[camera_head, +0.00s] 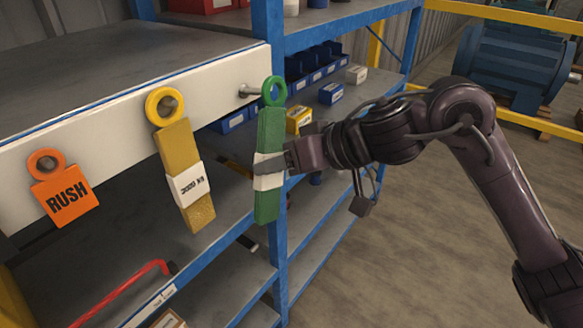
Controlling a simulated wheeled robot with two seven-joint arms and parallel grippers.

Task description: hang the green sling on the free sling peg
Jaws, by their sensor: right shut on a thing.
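The green sling (269,198) hangs upright, with a round green eye at its top and a white band around its middle. My right gripper (272,164) is shut on it at the white band, coming from the right. The free sling peg (248,91) sticks out of the white rail at its right end. The peg's tip is close to the left side of the green eye; I cannot tell whether it is inside the eye. My left gripper is not in view.
A blue shelf post (268,30) stands right behind the green sling. Blue bins (320,66) and small boxes stand on the shelf. Open floor lies to the right.

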